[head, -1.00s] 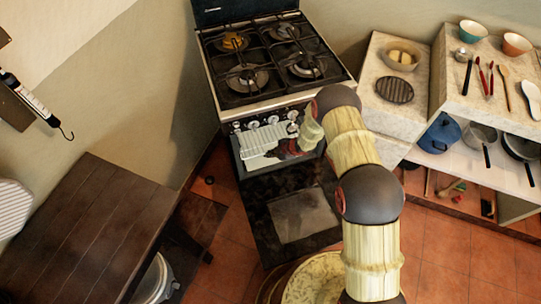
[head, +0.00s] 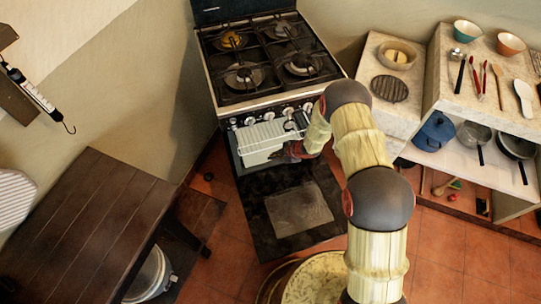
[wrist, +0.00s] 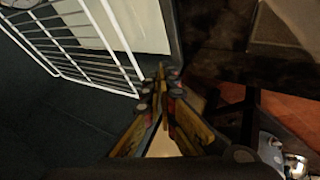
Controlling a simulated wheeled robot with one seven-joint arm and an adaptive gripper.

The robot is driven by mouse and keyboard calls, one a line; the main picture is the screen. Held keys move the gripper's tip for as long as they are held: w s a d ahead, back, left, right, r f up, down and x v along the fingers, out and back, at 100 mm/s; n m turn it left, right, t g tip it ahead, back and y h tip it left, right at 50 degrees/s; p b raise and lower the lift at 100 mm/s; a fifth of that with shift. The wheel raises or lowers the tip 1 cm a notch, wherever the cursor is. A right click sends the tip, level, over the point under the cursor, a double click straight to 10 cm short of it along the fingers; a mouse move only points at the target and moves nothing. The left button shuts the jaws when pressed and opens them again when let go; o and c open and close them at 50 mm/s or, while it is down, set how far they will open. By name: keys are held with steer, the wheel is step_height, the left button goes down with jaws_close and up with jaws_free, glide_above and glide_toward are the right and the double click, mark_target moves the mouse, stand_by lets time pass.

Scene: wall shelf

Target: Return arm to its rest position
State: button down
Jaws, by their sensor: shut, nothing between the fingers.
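My gripper (wrist: 161,80) is shut and empty in the wrist view, its fingertips together beside the end of a white wire rack (wrist: 85,45). I cannot tell whether they touch the rack. In the head view my gripper (head: 290,150) is small and dark, at the front of the stove (head: 270,70), just right of the rack (head: 262,140). My arm bends down to it from the right. The oven door (head: 295,205) hangs open below.
A dark wooden table (head: 85,225) stands at the left, with a metal pot (head: 150,275) beside it near the floor. A pale counter (head: 395,115) and shelf with pans (head: 475,135) stand at the right. A round patterned seat or table (head: 315,280) is close in front. Red tiled floor lies between.

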steer(key=p+v, duration=0.1)
steer(key=v, duration=0.4)
steer(key=shift+s+d+r, duration=0.1)
steer(key=shift+d+r, duration=0.05)
steer(key=shift+r, duration=0.1)
